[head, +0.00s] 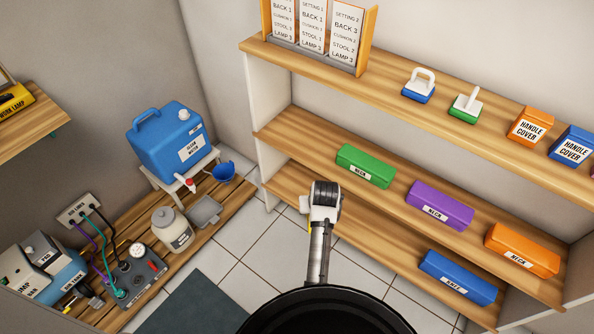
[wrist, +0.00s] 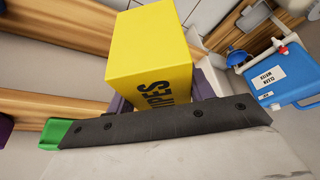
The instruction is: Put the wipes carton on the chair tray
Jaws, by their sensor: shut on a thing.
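The wipes carton (wrist: 150,48) is a yellow box with black lettering, partly readable as "WIPES", in the wrist view. My gripper (wrist: 161,94) is shut on it, with a dark finger showing at each side of its near end. The carton is held in the air, with shelf boards and floor behind it. In the head view my arm's end is in front of the lower shelves, and the arm hides the fingers and nearly all of the carton. No chair tray can be made out in either view.
Wooden shelves (head: 290,138) hold a green box (head: 365,166), a purple box (head: 440,205) and other coloured boxes close to my arm. A blue water container (head: 168,143) stands at left above a low wooden platform (head: 150,262). Tiled floor (head: 255,255) lies open between.

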